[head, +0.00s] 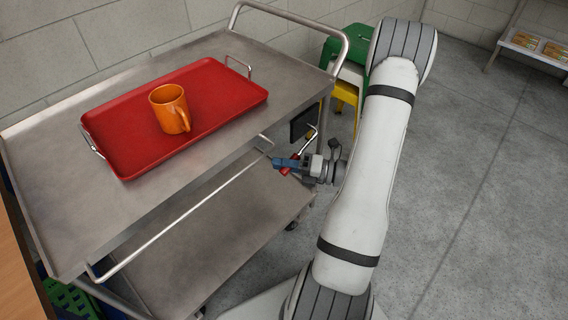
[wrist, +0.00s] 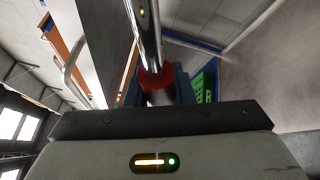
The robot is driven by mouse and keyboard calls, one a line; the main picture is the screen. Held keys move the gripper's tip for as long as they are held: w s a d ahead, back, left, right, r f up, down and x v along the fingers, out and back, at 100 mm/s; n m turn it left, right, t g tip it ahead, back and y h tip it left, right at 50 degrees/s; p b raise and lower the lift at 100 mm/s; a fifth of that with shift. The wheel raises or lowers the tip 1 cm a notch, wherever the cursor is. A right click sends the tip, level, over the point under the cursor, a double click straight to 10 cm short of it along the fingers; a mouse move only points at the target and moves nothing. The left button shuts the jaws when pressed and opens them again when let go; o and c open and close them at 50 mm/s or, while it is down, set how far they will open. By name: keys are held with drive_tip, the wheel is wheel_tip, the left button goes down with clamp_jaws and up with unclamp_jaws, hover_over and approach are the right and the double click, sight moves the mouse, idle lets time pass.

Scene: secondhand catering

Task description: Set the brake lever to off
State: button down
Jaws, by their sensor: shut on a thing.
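The brake lever (head: 304,145) is at the cart's right end, below its top shelf. It has a silver shaft and a red grip. My gripper (head: 278,163) is shut on the red part of the lever. In the wrist view, the silver shaft (wrist: 146,35) runs up from the red part (wrist: 156,78), which sits between my fingers. A dark panel (head: 300,124) is behind the lever. No off marking can be read.
The steel cart (head: 215,75) carries a red tray (head: 120,150) with an orange mug (head: 169,108). A long rail (head: 180,222) runs along its near side. Green and yellow stools (head: 345,75) stand behind my arm.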

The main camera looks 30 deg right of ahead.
drive_tip(key=r+m+p, duration=0.1)
drive_tip(key=p, duration=0.1)
drive_tip(key=r+m+t+y+p, duration=0.1)
drive_tip(key=r+p, duration=0.1)
drive_tip(key=p, duration=0.1)
drive_tip(key=r+m+t+p, duration=0.1)
drive_tip(key=r+m+p, duration=0.1)
drive_tip(key=p, duration=0.1)
drive_tip(key=shift+s+a+r, duration=0.1)
drive_tip(key=shift+a+r, duration=0.15)
drive_tip(key=shift+a, duration=0.05)
drive_tip(key=c, duration=1.3)
unclamp_jaws()
drive_tip(key=shift+o, duration=0.2)
drive_tip(key=shift+f, duration=0.15)
